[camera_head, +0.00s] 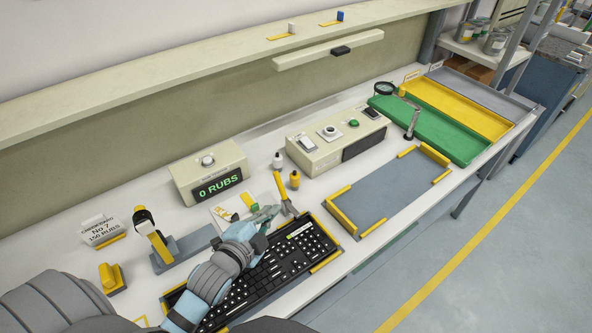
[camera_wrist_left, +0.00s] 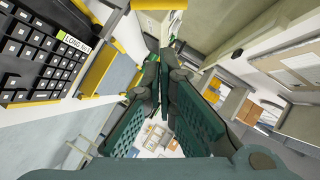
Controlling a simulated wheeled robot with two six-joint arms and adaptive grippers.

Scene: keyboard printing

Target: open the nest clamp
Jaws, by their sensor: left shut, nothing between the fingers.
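A black keyboard (camera_head: 285,262) lies in a nest with yellow edge pieces (camera_head: 326,262) on the white bench. It also shows at the left of the left wrist view (camera_wrist_left: 40,55). A yellow lever (camera_head: 282,190), apparently the nest clamp's handle, stands up at the keyboard's far side. A yellow bar at the top of the left wrist view (camera_wrist_left: 160,4) may be the same handle. My left gripper (camera_head: 274,211) is shut and empty, reaching over the keyboard with its tips close beside the lever; contact cannot be told. My arm hides part of the keyboard. My right gripper is not visible.
A counter box (camera_head: 208,175) reading "0 RUBS" and a control box (camera_head: 335,140) stand behind. An empty grey nest (camera_head: 390,190) lies to the right, then green (camera_head: 430,130) and yellow (camera_head: 460,108) trays. A stamp-like tool (camera_head: 153,236) stands left.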

